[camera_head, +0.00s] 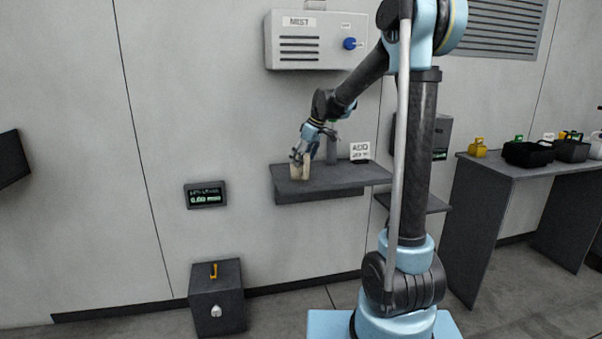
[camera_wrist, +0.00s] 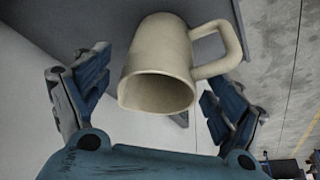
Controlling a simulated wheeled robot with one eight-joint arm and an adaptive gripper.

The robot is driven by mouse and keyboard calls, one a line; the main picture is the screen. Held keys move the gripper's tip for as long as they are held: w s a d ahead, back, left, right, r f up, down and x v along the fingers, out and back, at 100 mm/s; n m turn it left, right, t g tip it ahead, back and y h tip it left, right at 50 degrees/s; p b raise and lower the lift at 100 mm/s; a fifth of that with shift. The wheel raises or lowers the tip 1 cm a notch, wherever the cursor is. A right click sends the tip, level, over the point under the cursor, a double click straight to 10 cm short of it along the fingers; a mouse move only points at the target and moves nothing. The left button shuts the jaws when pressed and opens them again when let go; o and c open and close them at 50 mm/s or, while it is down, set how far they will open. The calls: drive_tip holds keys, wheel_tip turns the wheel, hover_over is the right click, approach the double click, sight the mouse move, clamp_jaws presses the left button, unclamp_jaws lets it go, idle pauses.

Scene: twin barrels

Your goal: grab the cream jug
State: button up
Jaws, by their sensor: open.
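The cream jug (camera_head: 302,168) stands on a grey wall shelf (camera_head: 335,177). In the wrist view the jug (camera_wrist: 160,60) shows large, with its dark open mouth facing the camera and its handle to the right. My gripper (camera_head: 302,153) is at the jug, just above it in the head view. In the wrist view my gripper (camera_wrist: 155,105) is open, with one blue finger on each side of the jug. I see a gap at the left finger; the right finger is close below the handle, and I cannot tell whether it touches.
A small white sign (camera_head: 360,151) and a grey cylinder (camera_head: 332,150) are on the shelf to the right of the jug. A side table (camera_head: 530,170) at the right holds dark bins and small coloured containers.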

drive_tip(key=x, duration=0.4)
drive_tip(key=shift+w+a+f, duration=0.2)
drive_tip(key=shift+f, duration=0.15)
drive_tip(key=c, duration=1.2)
